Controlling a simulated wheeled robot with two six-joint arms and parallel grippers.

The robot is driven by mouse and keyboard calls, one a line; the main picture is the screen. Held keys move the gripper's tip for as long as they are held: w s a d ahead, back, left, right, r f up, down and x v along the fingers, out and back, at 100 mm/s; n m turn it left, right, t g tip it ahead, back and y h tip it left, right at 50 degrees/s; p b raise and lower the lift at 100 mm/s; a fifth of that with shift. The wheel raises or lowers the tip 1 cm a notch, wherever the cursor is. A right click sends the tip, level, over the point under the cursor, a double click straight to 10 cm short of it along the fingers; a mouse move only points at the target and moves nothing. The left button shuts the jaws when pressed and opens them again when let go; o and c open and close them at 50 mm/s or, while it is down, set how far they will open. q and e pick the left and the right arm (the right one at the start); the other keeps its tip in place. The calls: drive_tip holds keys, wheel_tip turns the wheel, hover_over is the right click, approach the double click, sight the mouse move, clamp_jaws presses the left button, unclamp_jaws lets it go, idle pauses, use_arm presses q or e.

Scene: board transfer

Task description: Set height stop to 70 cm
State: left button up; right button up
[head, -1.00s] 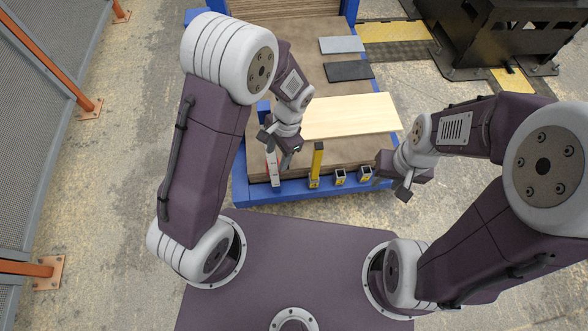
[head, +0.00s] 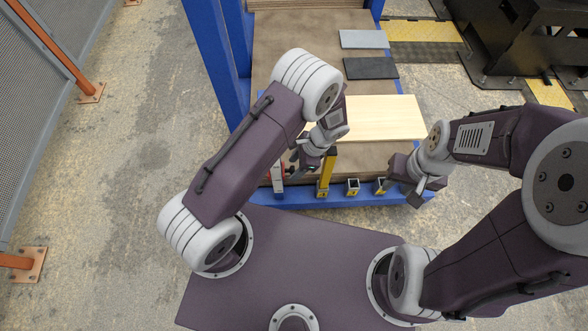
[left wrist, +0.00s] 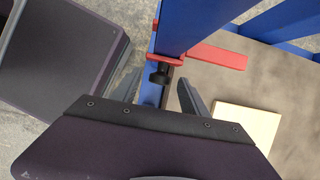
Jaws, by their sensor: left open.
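The red height stop (left wrist: 215,55) is a collar with a flat arm on a blue post (left wrist: 190,22) in the left wrist view. A black knob (left wrist: 160,76) sits under its collar. In the head view a red part (head: 277,172) shows at the platform's near edge, partly hidden by my left gripper (head: 303,160). The left gripper is open and empty. Its two fingers (left wrist: 158,92) lie on either side of the post and knob in the wrist picture, apart from the knob. No scale reading is legible. My right gripper (head: 417,192) hangs at the platform's near right corner; its jaw gap is unclear.
A pale wooden board (head: 375,117) lies on the brown platform. Dark grey (head: 370,68) and light grey (head: 363,38) plates lie farther back. A yellow post (head: 326,178) stands close right of my left gripper. Small sockets (head: 353,187) line the blue front edge (head: 300,199).

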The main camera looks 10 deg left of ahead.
use_arm(q)
drive_tip(key=shift+s+a+f, duration=0.1)
drive_tip(key=shift+a+f, duration=0.1)
drive_tip(key=shift+f, duration=0.4)
clamp_jaws()
idle(1.0)
